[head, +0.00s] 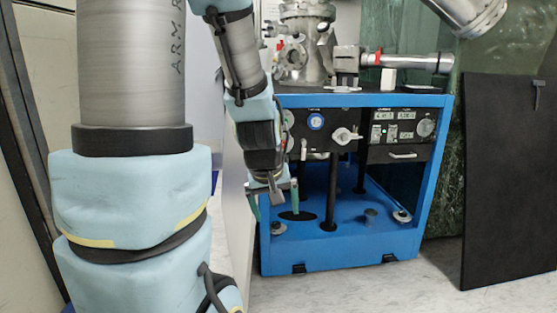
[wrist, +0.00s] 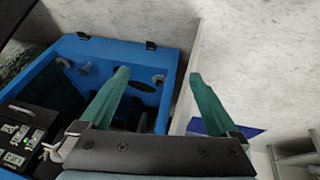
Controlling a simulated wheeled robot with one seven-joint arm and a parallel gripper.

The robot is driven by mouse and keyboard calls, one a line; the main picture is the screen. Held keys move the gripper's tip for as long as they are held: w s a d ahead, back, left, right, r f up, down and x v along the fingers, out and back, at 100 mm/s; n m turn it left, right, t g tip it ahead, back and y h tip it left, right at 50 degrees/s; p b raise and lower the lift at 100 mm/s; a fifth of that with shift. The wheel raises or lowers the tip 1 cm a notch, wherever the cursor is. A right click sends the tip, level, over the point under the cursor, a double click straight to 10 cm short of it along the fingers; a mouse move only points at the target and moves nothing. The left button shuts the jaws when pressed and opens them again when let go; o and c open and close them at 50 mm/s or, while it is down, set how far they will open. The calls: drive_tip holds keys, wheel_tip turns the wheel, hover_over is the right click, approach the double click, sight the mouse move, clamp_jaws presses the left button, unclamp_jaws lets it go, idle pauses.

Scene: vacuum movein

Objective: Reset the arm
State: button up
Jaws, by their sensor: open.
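My gripper (head: 273,203) hangs downward at the end of my light-blue arm, in front of the left side of a blue-framed vacuum cart (head: 350,256). Its two green fingers are apart, with nothing between them. In the wrist view my gripper (wrist: 160,74) shows both fingers spread, one over the cart's blue frame (wrist: 110,48) and the other over the pale area beside it. The exact gap between the fingers and the cart is hard to tell.
The cart carries a black control panel (head: 395,131) and a metal vacuum chamber (head: 305,45) on top. A black board (head: 505,180) stands at the right. A white panel (head: 238,225) stands close to the cart's left side. The floor in front (head: 380,290) is clear.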

drive_tip(key=s+a+m+g+y+p, duration=0.1)
drive_tip(key=s+a+m+g, duration=0.2)
drive_tip(key=s+a, duration=0.35)
wheel_tip(320, 180, up, 38)
drive_tip(key=p, duration=3.8)
drive_tip(key=shift+w+d+f, duration=0.15)
drive_tip(key=shift+w+d, duration=0.05)
drive_tip(key=shift+w, duration=0.25)
